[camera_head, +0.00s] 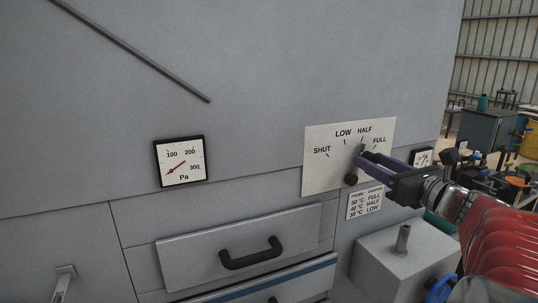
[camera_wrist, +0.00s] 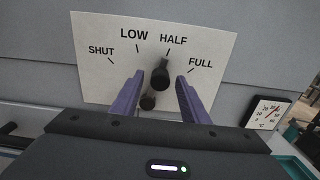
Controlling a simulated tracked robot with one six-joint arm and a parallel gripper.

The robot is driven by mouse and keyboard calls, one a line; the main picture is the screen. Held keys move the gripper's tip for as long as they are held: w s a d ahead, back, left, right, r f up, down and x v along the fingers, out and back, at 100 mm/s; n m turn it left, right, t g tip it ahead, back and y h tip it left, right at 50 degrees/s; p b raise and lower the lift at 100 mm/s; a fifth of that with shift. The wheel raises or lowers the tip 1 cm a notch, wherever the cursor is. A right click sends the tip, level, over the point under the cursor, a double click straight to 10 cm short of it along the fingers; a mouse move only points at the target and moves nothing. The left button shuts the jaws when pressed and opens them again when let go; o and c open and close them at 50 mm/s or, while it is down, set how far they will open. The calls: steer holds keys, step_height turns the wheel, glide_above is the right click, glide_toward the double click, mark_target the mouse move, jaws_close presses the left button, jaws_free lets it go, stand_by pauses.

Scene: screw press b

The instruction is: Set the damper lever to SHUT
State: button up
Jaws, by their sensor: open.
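The damper lever (camera_wrist: 160,74) is a short dark lever with a round knob, on a white dial plate (camera_wrist: 97,32) marked SHUT, LOW, HALF and FULL from left to right. It points up toward the HALF mark, and its lower end (camera_wrist: 148,102) shows as a dark round piece. In the head view the dial plate (camera_head: 316,175) is on the grey panel, with the lever partly hidden by my fingers. My gripper (camera_wrist: 160,80) is open, with one purple finger on each side of the lever. Contact with either finger cannot be told. It also shows in the head view (camera_head: 364,157).
A Pa gauge (camera_head: 180,161) is on the panel to the left. A small probe and damper chart (camera_head: 364,204) is below the dial. A drawer with a black handle (camera_head: 252,254) and a grey block with a peg (camera_head: 402,239) are lower down. A °C gauge (camera_wrist: 266,112) is at right.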

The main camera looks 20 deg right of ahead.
steer(key=shift+w, duration=0.8)
jaws_close()
